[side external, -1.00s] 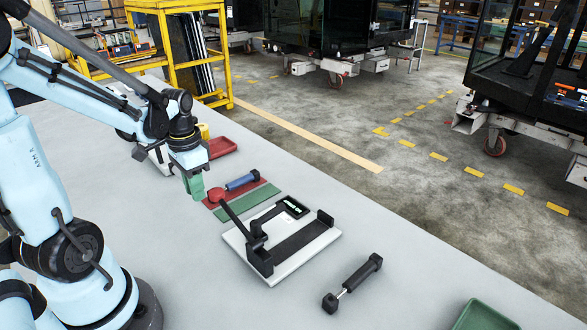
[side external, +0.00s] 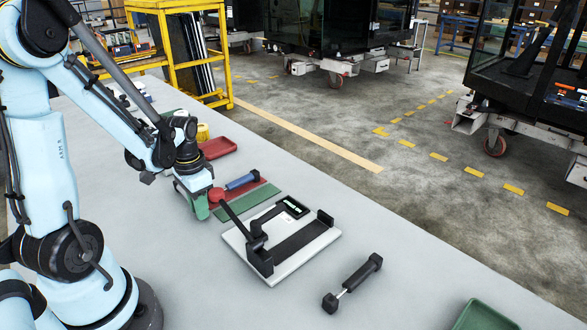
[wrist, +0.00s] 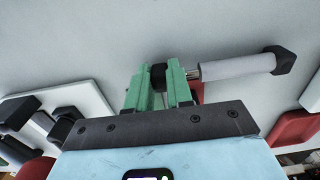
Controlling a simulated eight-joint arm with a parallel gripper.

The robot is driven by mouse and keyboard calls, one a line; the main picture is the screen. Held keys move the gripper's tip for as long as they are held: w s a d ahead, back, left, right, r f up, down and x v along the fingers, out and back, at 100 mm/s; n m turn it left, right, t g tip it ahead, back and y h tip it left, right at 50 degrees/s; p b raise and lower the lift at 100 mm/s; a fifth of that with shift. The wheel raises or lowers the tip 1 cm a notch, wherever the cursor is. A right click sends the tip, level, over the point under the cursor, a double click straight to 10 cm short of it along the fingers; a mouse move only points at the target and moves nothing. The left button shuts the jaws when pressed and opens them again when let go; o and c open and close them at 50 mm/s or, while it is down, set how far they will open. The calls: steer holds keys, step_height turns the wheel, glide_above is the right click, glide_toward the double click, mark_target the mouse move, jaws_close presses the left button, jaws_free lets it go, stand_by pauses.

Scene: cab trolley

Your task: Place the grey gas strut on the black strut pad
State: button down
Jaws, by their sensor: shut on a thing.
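The grey gas strut (wrist: 235,67) has a pale grey body and dark end blocks and shows in the wrist view. My gripper (wrist: 160,85) has green fingers shut around its dark left end, so the strut sticks out to the right. In the side external view my gripper (side external: 200,207) is low over the table, left of the green mat, and the strut is mostly hidden there. The black strut pad (side external: 302,238) is a long dark strip on a white plate (side external: 290,268), with upright black blocks at its ends. It lies bare, to the right of my gripper.
A blue strut (side external: 242,181) lies on a red mat beside a green mat (side external: 245,202). A red tray (side external: 217,147) stands behind. A black strut (side external: 352,283) lies front right, near a green tray (side external: 485,316).

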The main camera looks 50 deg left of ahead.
steer(key=shift+f, duration=0.1)
steer(key=c, duration=1)
jaws_free()
step_height(320, 180, up, 12)
steer(key=shift+f, duration=0.2)
steer(key=shift+o, duration=0.8)
steer(key=shift+r, duration=0.35)
